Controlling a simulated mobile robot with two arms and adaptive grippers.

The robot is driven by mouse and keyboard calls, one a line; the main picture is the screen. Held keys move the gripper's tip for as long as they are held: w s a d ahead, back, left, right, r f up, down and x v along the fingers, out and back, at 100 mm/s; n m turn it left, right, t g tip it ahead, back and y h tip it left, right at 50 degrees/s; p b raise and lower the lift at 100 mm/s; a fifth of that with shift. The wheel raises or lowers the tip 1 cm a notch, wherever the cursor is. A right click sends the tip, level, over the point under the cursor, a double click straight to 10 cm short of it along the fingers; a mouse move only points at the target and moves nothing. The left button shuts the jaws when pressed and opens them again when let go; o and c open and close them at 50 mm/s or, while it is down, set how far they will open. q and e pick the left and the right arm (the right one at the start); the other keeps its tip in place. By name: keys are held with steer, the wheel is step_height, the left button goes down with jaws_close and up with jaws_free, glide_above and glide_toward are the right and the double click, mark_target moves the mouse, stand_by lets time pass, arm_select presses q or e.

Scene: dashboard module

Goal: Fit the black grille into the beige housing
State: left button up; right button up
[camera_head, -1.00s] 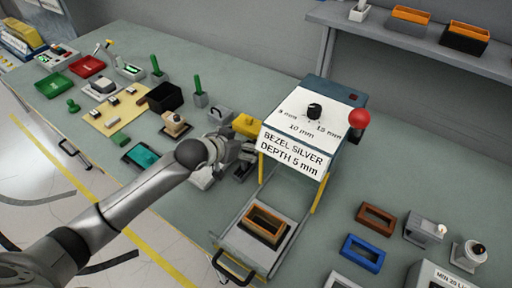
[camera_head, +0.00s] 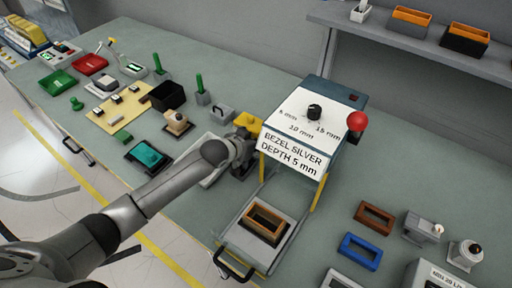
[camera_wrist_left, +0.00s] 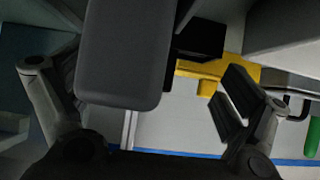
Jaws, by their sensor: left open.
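My left gripper (camera_head: 243,158) is at the left side of the silver bezel machine (camera_head: 292,155), near a yellow part (camera_head: 248,123). In the left wrist view its two fingers (camera_wrist_left: 150,105) are spread wide. A dark grey rounded block (camera_wrist_left: 125,50) shows between them; I cannot tell what it is or whether it is touched. The yellow part also shows in the wrist view (camera_wrist_left: 218,72), beside a black piece (camera_wrist_left: 200,38). A small beige part (camera_head: 178,122) stands on the table to the left. I cannot clearly identify the black grille or the beige housing. My right gripper is out of view.
An orange-brown frame (camera_head: 267,219) sits in the machine's front slide (camera_head: 243,238). A brown frame (camera_head: 374,215) and a blue frame (camera_head: 360,251) lie to the right. A black box (camera_head: 167,97) and several small parts crowd the table's left.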

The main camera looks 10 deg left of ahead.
mark_target(256, 140)
arm_select(q)
steer(key=c, duration=1.1)
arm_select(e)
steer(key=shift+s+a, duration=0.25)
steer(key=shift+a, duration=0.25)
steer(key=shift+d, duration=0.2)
arm_select(q)
steer(key=shift+r, duration=0.4)
step_height(256, 140, up, 2)
steer(key=shift+a+r+b, duration=0.1)
steer(key=shift+r+b, duration=0.1)
steer(key=shift+b, duration=0.6)
steer(key=b+v, duration=0.3)
steer(key=v, duration=1.4)
step_height(256, 140, up, 14)
steer(key=n+y, duration=0.4)
steer(key=shift+w+a+t, duration=0.2)
steer(key=shift+a+t, duration=0.1)
steer(key=shift+t, duration=0.1)
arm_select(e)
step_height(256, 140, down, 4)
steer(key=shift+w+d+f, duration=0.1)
